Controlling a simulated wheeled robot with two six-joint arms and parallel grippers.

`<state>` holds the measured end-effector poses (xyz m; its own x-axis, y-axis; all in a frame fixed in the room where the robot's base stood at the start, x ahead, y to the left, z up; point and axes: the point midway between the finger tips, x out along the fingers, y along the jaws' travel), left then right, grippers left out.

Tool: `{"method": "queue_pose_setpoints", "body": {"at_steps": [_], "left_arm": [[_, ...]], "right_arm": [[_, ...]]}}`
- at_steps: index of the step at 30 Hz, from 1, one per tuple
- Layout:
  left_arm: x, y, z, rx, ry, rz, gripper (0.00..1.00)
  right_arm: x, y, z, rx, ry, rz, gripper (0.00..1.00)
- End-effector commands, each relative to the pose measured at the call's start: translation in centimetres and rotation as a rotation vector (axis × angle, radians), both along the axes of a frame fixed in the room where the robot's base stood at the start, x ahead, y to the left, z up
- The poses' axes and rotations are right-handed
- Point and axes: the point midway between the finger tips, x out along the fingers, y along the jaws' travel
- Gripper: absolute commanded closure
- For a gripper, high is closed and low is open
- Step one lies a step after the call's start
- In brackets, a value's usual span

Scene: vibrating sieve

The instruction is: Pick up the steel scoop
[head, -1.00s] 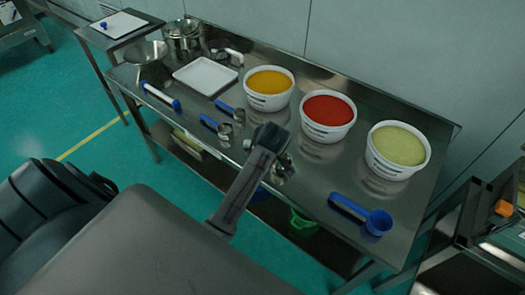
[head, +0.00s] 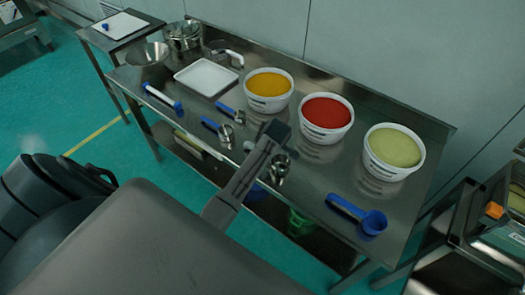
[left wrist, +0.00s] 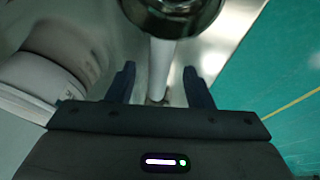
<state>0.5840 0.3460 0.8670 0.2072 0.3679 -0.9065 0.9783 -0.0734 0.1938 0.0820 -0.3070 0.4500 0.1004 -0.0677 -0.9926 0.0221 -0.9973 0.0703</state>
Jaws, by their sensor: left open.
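The steel scoop (head: 281,170) lies on the steel table, its round cup showing just beside my left gripper (head: 277,131) in the head view. Its handle is hidden there by the gripper. In the left wrist view the scoop's shiny cup (left wrist: 172,14) is at the top, and its pale handle (left wrist: 160,68) runs down between the two fingers. My left gripper (left wrist: 158,88) is open, with a finger on each side of the handle and gaps showing. My right gripper is not in view.
White tubs of orange (head: 268,103), red (head: 325,137) and yellow-green (head: 392,171) contents stand behind the gripper. A blue scoop (head: 357,213) lies to the right. Small blue-handled measuring scoops (head: 218,129) and a white tray (head: 205,91) lie to the left.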

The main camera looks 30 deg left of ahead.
Motion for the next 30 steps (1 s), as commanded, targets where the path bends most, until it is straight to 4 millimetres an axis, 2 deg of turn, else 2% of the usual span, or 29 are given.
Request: {"method": "queue_pose_setpoints", "body": {"at_steps": [1,6,13,20,30], "left_arm": [[0.1,0.3,-0.4,0.001,0.002,0.0,0.53],[0.4,0.8,-1.7,0.001,0.0,0.0,0.53],[0.5,0.8,-1.9,0.001,-0.001,0.0,0.53],[0.5,0.8,-1.9,0.001,-0.001,0.0,0.98],[0.5,0.8,-1.7,0.001,-0.002,-0.001,1.0]], "right_arm": [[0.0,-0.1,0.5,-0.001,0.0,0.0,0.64],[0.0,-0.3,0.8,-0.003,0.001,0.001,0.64],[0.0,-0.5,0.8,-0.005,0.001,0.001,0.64],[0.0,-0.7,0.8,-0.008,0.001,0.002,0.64],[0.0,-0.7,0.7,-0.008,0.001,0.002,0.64]]}}
